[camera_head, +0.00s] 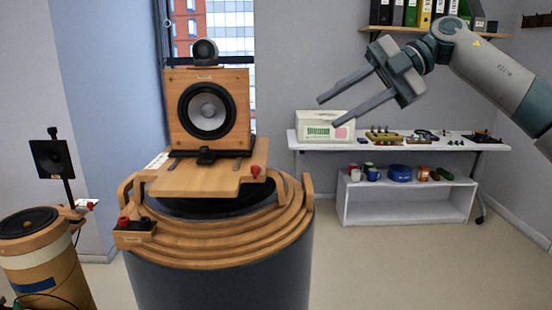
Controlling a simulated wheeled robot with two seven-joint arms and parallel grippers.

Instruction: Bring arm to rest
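My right gripper (335,105) is raised at the upper right, its arm coming in from the right edge. Its two long grey fingers are spread apart and point left and slightly down, with nothing between them. It hangs in the air to the right of the wooden speaker (173,103), apart from it, and overlaps the view of the wall and the white box (315,132) behind. My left gripper and arm are not in view.
The speaker stands on a round wooden turntable (215,243) over a dark drum. A smaller speaker stand (45,255) is at the left. A white table (385,145) with tools stands at the back right, above a low shelf (405,207). Binders (411,13) sit on a wall shelf. Floor at the right front is clear.

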